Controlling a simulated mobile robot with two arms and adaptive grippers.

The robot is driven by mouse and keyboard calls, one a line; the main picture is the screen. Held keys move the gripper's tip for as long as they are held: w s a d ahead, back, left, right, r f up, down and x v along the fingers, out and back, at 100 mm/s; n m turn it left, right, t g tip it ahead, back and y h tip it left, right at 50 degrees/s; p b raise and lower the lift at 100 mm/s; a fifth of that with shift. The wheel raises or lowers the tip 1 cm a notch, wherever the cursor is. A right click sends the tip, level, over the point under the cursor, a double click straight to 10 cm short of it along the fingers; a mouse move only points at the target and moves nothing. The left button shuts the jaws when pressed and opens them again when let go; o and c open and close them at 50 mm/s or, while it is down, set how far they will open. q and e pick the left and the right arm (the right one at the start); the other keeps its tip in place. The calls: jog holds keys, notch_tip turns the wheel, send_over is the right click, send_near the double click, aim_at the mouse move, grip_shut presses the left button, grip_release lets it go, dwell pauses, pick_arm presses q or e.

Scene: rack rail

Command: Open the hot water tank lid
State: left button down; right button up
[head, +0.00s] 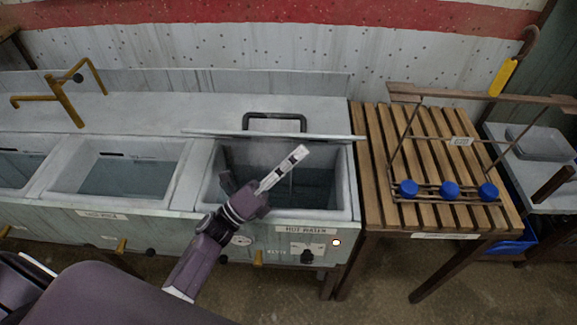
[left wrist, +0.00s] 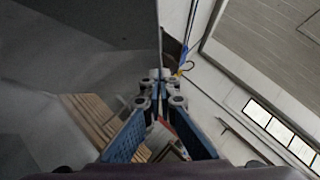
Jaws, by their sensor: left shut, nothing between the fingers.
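The hot water tank (head: 343,213) is at the middle right of the counter in the head view, with its dark interior showing. Its grey lid (head: 215,134) is at the back of the opening, seen nearly edge-on and apparently raised. A black handle (head: 275,116) shows at the lid's far side. My left gripper (head: 299,153) is over the opening, close in front of the lid's edge. Contact is unclear. In the left wrist view its blue fingers (left wrist: 160,82) are together and empty, beside a large dark grey surface that may be the lid. My right gripper is out of view.
Open basins (head: 126,176) lie left of the tank, with a brass tap (head: 63,100) behind. A slatted wooden table (head: 372,180) stands right, holding a wire rack (head: 445,140) with blue round ends. A yellow-handled hook (head: 503,77) hangs above it.

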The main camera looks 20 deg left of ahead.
pick_arm(q)
jog(key=shift+w+a+r, duration=0.15)
jog(key=shift+w+r, duration=0.2)
jog(key=shift+w, duration=0.05)
jog(key=shift+r, duration=0.1)
jog(key=w+r+n+y+p, duration=0.1)
jog(key=p, duration=0.1)
jog(key=w+r+n+p, duration=0.1)
jog(key=r+p, duration=0.1)
jog(key=w+a+r+y+p, duration=0.1)
jog(key=r+p, duration=0.1)
jog(key=shift+w+n+y+p, duration=0.3)
jog(key=shift+n, duration=0.1)
jog(key=w+a+r+n+y+p, duration=0.1)
jog(key=w+a+r+n, duration=0.1)
jog(key=w, duration=0.7)
jog(key=w+a+r+n+g+y+p, duration=0.1)
jog(key=w+a+r+n, duration=0.1)
jog(key=w, duration=0.7)
jog(key=shift+w+a+r+y, duration=0.3)
jog(key=shift+a+r+y, duration=0.1)
jog(key=shift+a+r, duration=0.3)
